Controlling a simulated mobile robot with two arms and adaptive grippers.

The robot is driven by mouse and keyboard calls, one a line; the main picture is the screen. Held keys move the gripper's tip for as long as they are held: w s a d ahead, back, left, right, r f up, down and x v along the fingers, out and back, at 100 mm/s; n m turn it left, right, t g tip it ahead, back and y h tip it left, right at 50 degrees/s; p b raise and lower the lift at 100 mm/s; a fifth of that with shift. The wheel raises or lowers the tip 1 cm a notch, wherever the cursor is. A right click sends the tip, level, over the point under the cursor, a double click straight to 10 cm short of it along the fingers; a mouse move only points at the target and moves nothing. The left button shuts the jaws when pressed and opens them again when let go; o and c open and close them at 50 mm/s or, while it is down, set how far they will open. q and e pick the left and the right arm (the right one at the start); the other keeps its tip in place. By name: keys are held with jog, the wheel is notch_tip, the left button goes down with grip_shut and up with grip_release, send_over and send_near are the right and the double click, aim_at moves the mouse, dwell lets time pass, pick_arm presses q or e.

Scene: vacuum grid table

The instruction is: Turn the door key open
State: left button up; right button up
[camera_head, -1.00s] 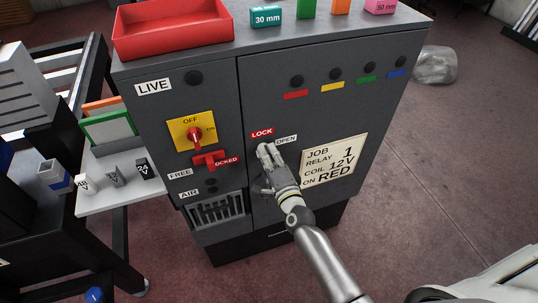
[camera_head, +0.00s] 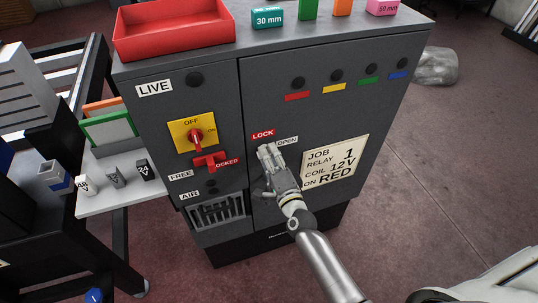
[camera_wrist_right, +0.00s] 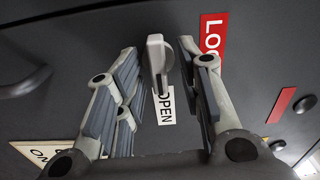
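The grey cabinet door (camera_head: 320,115) is closed. The door key shows in the right wrist view as a pale grey flat key (camera_wrist_right: 156,54) in a round lock (camera_wrist_right: 169,62). The red LOCK label (camera_head: 263,134) is above the lock and the white OPEN label (camera_head: 287,141) is beside it. My right gripper (camera_head: 268,154) is at the lock and hides the key in the head view. In the right wrist view, its fingers (camera_wrist_right: 160,62) are apart on both sides of the key, with visible gaps. My left gripper is not in view.
A red switch (camera_head: 195,139) on a yellow plate and a red lever (camera_head: 210,161) are on the left panel. A dark handle (camera_wrist_right: 25,82) shows left of the key in the wrist view. A red tray (camera_head: 175,30) and small blocks stand on top.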

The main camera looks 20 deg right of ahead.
jog(key=s, duration=1.1)
jog(key=shift+s+d, duration=0.2)
